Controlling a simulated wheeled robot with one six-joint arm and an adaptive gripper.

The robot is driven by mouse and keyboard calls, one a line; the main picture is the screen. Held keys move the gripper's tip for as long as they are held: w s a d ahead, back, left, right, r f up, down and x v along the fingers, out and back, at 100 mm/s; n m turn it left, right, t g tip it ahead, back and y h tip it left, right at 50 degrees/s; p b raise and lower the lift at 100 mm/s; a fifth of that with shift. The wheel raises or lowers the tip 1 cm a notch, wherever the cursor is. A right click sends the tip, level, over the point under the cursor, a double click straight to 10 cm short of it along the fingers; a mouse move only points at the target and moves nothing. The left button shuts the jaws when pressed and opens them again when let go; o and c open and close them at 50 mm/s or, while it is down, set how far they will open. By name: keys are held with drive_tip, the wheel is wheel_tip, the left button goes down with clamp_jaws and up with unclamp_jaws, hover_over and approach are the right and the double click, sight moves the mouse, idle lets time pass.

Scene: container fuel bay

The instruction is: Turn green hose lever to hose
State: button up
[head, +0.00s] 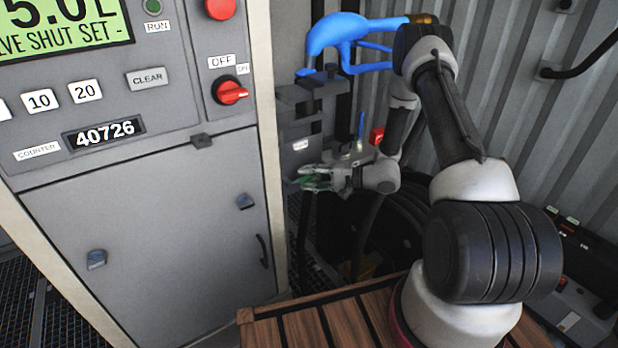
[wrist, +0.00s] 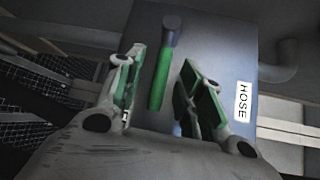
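The green hose lever (wrist: 159,80) shows in the wrist view as a green grip on a grey stem, running nearly upright in the picture from a grey block (wrist: 215,40). A white HOSE label (wrist: 243,102) is on that block, to the right of the lever. My gripper (wrist: 163,62) is open, with one green-padded finger on each side of the lever and a gap visible on both sides. In the head view my gripper (head: 316,178) is beside the cabinet's right edge; I cannot tell the lever from the green pads there.
A blue fuel nozzle (head: 340,38) hangs above my gripper. The grey cabinet (head: 170,225) with display, buttons and a red OFF/ON knob (head: 231,91) stands at left. Dark coiled hose (head: 400,215) lies behind my forearm. A slatted wooden surface (head: 310,326) is in front.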

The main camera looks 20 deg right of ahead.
clamp_jaws()
